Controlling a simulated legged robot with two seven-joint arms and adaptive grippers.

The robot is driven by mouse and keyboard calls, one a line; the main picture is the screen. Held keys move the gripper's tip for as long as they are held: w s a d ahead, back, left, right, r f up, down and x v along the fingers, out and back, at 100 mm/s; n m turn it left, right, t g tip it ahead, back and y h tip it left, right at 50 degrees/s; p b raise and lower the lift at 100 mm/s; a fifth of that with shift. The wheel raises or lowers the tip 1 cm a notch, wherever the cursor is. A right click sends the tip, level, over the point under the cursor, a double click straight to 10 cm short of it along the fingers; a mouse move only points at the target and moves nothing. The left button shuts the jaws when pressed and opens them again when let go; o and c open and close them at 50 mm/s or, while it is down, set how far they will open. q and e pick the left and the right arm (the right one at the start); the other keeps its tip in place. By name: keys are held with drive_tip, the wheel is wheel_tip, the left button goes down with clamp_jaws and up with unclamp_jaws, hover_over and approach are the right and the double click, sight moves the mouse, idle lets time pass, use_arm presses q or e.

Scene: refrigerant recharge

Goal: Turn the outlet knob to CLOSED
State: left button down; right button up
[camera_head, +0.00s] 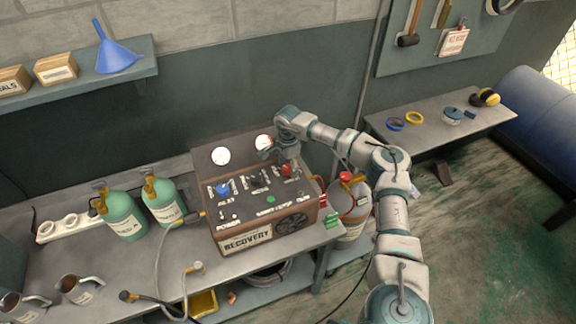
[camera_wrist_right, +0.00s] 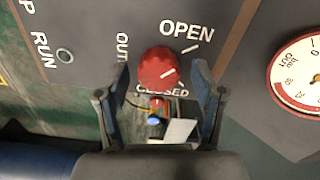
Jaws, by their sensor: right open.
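The recovery machine (camera_head: 262,222) stands on the bench with a sloped panel. Its red outlet knob (camera_head: 286,170) is at the panel's right side. In the right wrist view the red knob (camera_wrist_right: 157,66) sits between the OPEN and CLOSED labels. My right gripper (camera_head: 279,156) is open just above the knob. In the wrist view its fingers (camera_wrist_right: 160,75) stand on either side of the knob, and contact cannot be told. My left gripper is not in view.
A blue knob (camera_head: 222,189) sits at the panel's left. Two gauges (camera_head: 220,156) stand behind the panel; one also shows in the wrist view (camera_wrist_right: 300,83). Green cylinders (camera_head: 123,215) stand left of the machine. A tank (camera_head: 352,200) with a red top and hoses stands to its right.

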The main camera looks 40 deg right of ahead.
drive_tip(key=c, duration=1.1)
drive_tip(key=shift+c, duration=0.2)
drive_tip(key=shift+r+m, duration=0.1)
drive_tip(key=shift+m, duration=0.2)
drive_tip(key=m+p, duration=0.2)
drive_tip(key=shift+m, duration=0.4)
drive_tip(key=m+p, duration=0.2)
drive_tip(key=m, duration=0.3)
drive_tip(key=shift+r, duration=0.1)
drive_tip(key=m+p, duration=0.2)
drive_tip(key=m, duration=0.3)
drive_tip(key=shift+m+p, duration=0.65)
drive_tip(key=shift+m, duration=1.65)
